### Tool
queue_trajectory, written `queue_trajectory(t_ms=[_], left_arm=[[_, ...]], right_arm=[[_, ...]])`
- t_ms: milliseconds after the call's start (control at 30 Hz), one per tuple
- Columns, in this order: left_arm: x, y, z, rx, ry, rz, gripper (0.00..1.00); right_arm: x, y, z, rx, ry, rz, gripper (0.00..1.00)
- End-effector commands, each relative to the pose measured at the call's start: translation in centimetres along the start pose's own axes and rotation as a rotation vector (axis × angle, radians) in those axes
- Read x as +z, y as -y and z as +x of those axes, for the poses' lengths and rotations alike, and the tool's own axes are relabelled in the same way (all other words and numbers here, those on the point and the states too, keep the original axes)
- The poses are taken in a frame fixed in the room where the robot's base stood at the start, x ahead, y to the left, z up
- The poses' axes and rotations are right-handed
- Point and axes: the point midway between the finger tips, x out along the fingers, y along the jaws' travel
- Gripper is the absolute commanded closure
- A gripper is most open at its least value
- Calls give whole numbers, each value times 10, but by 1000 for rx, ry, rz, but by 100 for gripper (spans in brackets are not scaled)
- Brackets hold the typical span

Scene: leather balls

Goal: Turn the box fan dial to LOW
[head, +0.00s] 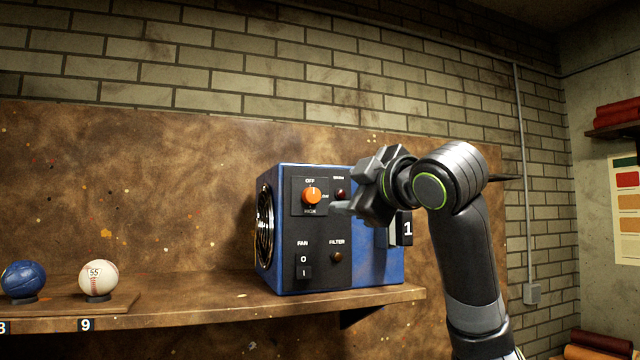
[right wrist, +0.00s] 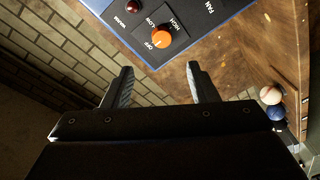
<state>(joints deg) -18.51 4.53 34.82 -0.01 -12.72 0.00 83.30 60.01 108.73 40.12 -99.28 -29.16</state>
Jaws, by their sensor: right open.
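The box fan (head: 340,262) is a blue box with a dark front panel and a round grille on its left side, standing on a wooden shelf. Its orange dial (head: 312,196) sits high on the panel, with OFF printed above it; its pointer is too small to read surely. The right wrist view shows the dial (right wrist: 161,39) with OFF, LOW and HIGH around it. My right gripper (head: 350,188) is open and empty, just right of the dial. In the right wrist view its fingers (right wrist: 160,76) are spread, with the dial beyond the tips, apart from them. My left gripper is not in view.
A red lamp (head: 341,194), a FAN rocker switch (head: 304,271) and a FILTER lamp (head: 337,257) share the panel. A blue ball (head: 23,280) and a white ball (head: 98,277) stand left on the shelf (head: 200,290). The shelf between balls and fan is clear.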

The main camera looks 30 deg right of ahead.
Motion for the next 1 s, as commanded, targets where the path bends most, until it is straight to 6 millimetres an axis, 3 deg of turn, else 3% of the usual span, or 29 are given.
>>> queue_trajectory(t_ms=[33, 133, 367, 500, 733, 967, 1000], left_arm=[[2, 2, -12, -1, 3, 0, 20], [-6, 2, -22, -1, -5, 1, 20], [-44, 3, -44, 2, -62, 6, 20], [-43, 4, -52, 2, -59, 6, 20], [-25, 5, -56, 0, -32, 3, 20], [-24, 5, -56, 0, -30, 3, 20], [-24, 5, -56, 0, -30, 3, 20]], right_arm=[[-2, -3, 13, -6, 3, 2, 47], [-3, -3, 36, -7, 3, 3, 47], [-2, -3, 80, -5, 2, 2, 47], [-1, -2, 97, -3, 1, 2, 47], [0, 0, 109, -1, 2, 1, 47], [1, 0, 109, 0, 1, 0, 47], [0, 0, 109, 0, 1, 0, 51]])
